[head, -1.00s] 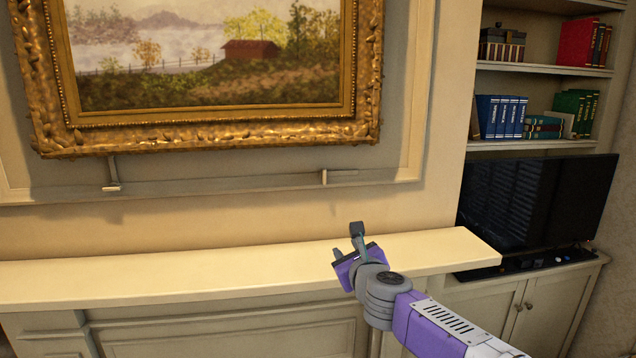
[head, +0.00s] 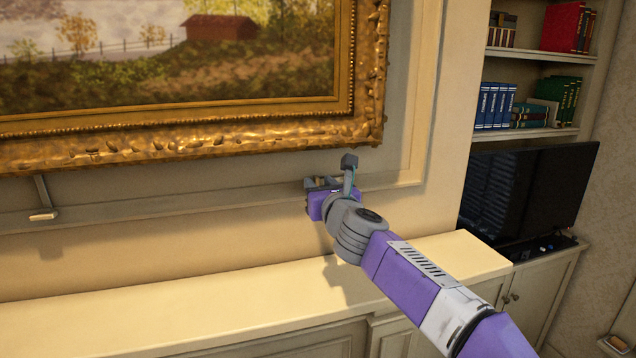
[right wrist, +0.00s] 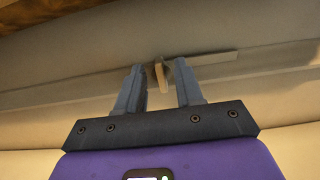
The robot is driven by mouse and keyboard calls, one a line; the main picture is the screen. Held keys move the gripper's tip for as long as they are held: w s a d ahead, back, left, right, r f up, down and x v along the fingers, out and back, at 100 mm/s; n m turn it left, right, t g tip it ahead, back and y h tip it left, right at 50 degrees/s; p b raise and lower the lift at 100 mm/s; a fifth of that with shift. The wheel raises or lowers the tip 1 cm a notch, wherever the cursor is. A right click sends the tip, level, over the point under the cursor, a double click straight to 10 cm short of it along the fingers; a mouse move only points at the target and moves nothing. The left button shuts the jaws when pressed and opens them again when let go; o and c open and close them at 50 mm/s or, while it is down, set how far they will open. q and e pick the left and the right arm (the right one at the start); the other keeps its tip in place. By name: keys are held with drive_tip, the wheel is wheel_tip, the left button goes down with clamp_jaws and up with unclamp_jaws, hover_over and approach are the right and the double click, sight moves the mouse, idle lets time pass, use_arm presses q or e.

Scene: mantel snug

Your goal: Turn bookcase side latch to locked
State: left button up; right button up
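The bookcase-side latch shows in the right wrist view as a small pale upright tab (right wrist: 160,75) with a flat bar (right wrist: 215,57) running to the right. It is on the wall below the picture frame. My right gripper (right wrist: 160,72) is open, and the tab appears between its two fingertips with no visible grip; I cannot tell how deep it sits. In the head view my right gripper (head: 322,183) is at the wall molding below the frame's lower right corner and hides the latch. My left gripper is not in view.
A second latch (head: 43,214) hangs under the gilt picture frame (head: 200,150) at the left. The mantel shelf (head: 200,310) below is bare. A dark television (head: 530,190) and bookshelves (head: 530,135) stand at the right.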

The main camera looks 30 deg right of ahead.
drive_tip(key=shift+w+d, duration=0.15)
drive_tip(key=shift+w, duration=0.45)
clamp_jaws()
drive_tip(key=shift+n, duration=0.4)
drive_tip(key=n, duration=0.1)
drive_tip(key=n+p, duration=0.1)
drive_tip(key=n, duration=0.1)
drive_tip(key=shift+a+n+p, duration=0.25)
drive_tip(key=shift+n+p, duration=0.1)
drive_tip(key=shift+n, duration=0.05)
drive_tip(key=shift+w+a+f+n+p, duration=0.15)
drive_tip(key=shift+n+p, duration=0.45)
drive_tip(key=shift+n, duration=1.65)
drive_tip(key=shift+s+a+f+n+p, duration=0.15)
drive_tip(key=shift+n+p, duration=0.5)
drive_tip(key=shift+n, duration=1.55)
drive_tip(key=shift+w+f+n+p, duration=0.2)
drive_tip(key=shift+n+p, duration=0.4)
drive_tip(key=shift+n, duration=1.65)
drive_tip(key=shift+f, duration=0.1)
